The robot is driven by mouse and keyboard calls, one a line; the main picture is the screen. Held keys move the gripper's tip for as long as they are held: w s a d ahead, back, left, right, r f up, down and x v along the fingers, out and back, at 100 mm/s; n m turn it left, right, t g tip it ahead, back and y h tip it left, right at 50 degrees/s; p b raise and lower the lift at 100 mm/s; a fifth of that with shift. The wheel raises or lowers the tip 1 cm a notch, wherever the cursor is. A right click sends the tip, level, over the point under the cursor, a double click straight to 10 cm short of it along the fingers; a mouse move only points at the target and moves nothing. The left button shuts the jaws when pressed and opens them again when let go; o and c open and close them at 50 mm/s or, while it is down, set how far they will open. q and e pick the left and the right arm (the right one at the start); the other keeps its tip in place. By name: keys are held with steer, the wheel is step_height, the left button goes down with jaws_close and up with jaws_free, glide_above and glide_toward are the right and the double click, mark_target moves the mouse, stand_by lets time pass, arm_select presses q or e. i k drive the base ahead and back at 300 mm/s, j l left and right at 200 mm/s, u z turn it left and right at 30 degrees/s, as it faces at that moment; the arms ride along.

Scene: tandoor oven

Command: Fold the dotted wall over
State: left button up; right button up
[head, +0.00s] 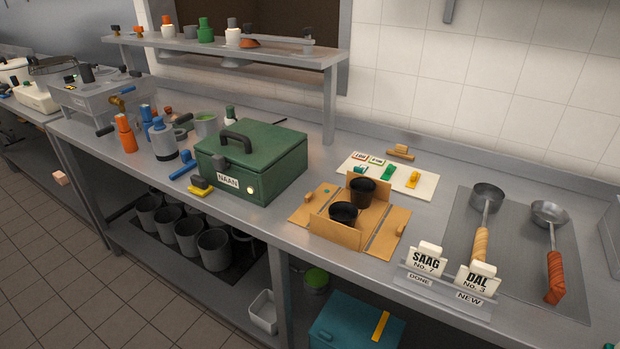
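An open cardboard carton (351,232) lies on the steel counter, holding two black cups, one at the back (362,192) and one at the front (343,214). Its front wall (333,233) and back wall (375,185) stand up. Its left wall (318,199) lies folded out flat and carries a small teal dot (307,196). Its right wall (388,236) also lies flat, with a small dark mark near its outer edge that I cannot make out clearly. Neither of my grippers is in view.
A green NAAN box (250,160) stands left of the carton. A white board (388,176) with coloured clips lies behind it. SAAG (427,258) and DAL (479,280) cards stand at front right, before two ladles on a grey mat (515,245). A shelf (235,50) overhangs the back.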

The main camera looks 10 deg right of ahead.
mark_target(316, 202)
steer(key=i+j+z, duration=0.1)
steer(key=z, duration=1.05)
steer(key=j+z, duration=0.75)
steer(key=k+j+z, duration=0.1)
steer(key=j, duration=0.25)
steer(key=j+z, duration=0.15)
steer(key=j, duration=0.15)
steer(key=k+j+z, duration=0.1)
steer(key=j, duration=0.2)
steer(key=k+j, duration=0.1)
steer(key=j, duration=0.2)
steer(key=k+j, duration=0.15)
steer(key=j, duration=0.15)
steer(key=k+j+z, duration=0.1)
steer(key=j, duration=0.2)
